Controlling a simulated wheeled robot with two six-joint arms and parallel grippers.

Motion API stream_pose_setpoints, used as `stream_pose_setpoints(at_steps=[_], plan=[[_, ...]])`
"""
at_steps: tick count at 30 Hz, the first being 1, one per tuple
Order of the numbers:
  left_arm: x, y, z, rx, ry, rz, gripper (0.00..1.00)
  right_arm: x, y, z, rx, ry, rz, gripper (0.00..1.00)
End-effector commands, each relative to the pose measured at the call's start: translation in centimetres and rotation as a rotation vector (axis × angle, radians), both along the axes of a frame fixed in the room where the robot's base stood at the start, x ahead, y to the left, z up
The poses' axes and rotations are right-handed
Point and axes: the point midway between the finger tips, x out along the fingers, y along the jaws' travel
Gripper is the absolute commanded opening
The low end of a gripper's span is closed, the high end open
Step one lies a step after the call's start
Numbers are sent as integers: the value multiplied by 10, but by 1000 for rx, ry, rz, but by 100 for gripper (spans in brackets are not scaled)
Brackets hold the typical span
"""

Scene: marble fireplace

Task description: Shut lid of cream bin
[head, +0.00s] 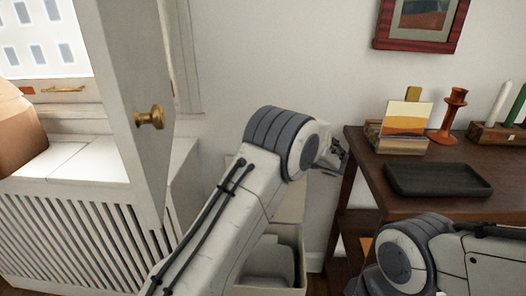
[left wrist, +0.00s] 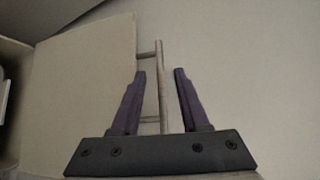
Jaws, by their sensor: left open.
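The cream bin (head: 303,262) stands on the floor between the radiator cover and the dark table, partly hidden behind my left arm. Its top is open and I see into it. Its lid (head: 292,205) stands raised at the back, mostly hidden by the arm. In the left wrist view the lid (left wrist: 85,85) is a cream panel with a thin bar handle (left wrist: 162,85) at its edge. My left gripper (left wrist: 160,72) is open, with the bar showing between its two purple fingers; contact is unclear. In the head view the left gripper (head: 333,158) is small and partly hidden by its wrist. My right gripper is not visible.
A white door panel with a brass knob (head: 150,118) stands left of my left arm, above a slatted radiator cover (head: 70,235). The dark table (head: 390,200) at right holds a black tray (head: 438,180), a picture card (head: 405,122) and candlesticks. A cardboard box (head: 20,135) sits far left.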

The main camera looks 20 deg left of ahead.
Motion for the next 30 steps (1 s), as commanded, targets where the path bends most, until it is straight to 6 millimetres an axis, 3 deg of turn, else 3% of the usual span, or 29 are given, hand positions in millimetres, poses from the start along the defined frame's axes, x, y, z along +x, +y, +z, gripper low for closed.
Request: stream_pose_setpoints(at_steps=[7,18,19,22,30], plan=[[14,27,-9,0,1,0,45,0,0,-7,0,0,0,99],[16,32,-9,0,2,-1,45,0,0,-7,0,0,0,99],[16,32,-9,0,2,-1,37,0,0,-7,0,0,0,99],[16,32,-9,0,2,-1,0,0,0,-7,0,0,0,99],[16,31,-9,0,2,-1,0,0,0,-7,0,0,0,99]])
